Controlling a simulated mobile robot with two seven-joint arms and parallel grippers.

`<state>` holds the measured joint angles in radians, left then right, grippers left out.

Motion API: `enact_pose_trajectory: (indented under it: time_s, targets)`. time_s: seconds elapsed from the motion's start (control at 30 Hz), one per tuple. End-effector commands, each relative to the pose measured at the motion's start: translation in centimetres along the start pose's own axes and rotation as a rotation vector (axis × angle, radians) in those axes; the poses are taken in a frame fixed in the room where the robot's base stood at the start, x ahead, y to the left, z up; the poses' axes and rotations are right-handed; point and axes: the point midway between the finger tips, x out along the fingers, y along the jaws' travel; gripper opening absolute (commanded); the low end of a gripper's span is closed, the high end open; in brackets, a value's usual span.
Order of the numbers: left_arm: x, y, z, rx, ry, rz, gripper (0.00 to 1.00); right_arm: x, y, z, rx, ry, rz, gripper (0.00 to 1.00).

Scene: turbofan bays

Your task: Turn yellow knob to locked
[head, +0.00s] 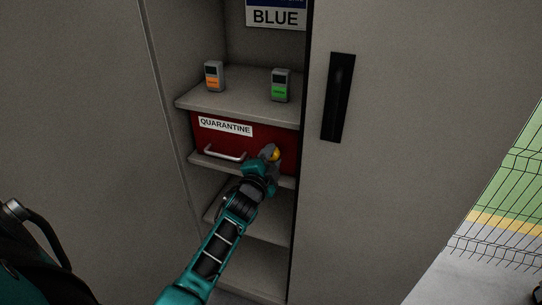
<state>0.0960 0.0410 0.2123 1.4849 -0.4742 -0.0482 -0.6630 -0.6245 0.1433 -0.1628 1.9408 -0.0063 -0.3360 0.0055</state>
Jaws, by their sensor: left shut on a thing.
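The yellow knob (274,153) sits on the right part of the red drawer front (230,140), which carries a white "QUARANTINE" label. My left gripper (270,160) is at the knob and shut on it, covering much of it. Only a small patch of yellow shows, so the knob's turned position cannot be told. My right gripper does not show.
A silver handle (224,152) is on the drawer's left half. Two small devices, one orange (214,76) and one green (281,85), stand on the shelf above. A cabinet door with a black handle (338,97) is at right; wire fencing (505,200) lies beyond.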

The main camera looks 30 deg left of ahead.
Motion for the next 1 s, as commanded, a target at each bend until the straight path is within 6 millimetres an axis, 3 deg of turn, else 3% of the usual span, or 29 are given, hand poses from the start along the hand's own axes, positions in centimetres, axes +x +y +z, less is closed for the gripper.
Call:
enact_pose_trajectory:
  time_s: [0.7, 0.73, 1.0]
  targets:
    - [0.0, 0.04, -0.11, -0.077, 0.003, 0.001, 0.05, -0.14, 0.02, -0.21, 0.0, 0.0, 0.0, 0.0]
    - [0.0, 0.04, -0.11, -0.077, 0.003, 0.001, 0.37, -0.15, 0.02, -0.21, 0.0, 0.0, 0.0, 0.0]
    - [0.0, 0.01, -0.06, -0.075, 0.003, 0.001, 0.61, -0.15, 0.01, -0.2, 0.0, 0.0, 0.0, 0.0]
